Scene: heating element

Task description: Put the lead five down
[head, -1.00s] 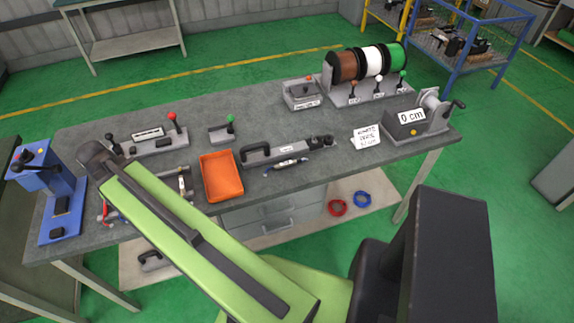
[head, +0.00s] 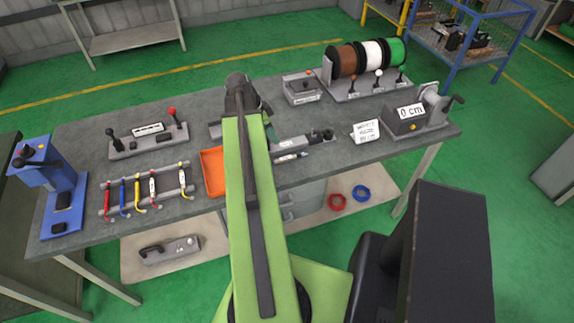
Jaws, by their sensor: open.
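Several short coloured leads lie across a grey rack (head: 165,201) at the table's left: a red lead (head: 107,200), a blue lead (head: 123,194), a yellow lead (head: 139,194) and two with white labels, the rightmost lead (head: 183,179) among them. The labels are too small to read, so I cannot tell which is lead five. My gripper (head: 240,92) is the dark end of the green arm, above the table's middle, right of the rack. Its jaws are open; the fingertips are not clear. No lead shows in it.
An orange tray (head: 212,172) is partly hidden by my arm, as is a grey long-bodied tool (head: 308,142). A blue press (head: 48,190) stands far left, a two-lever box (head: 147,140) behind the rack. Wire spools (head: 372,55) and a "0 cm" winder (head: 415,115) stand right.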

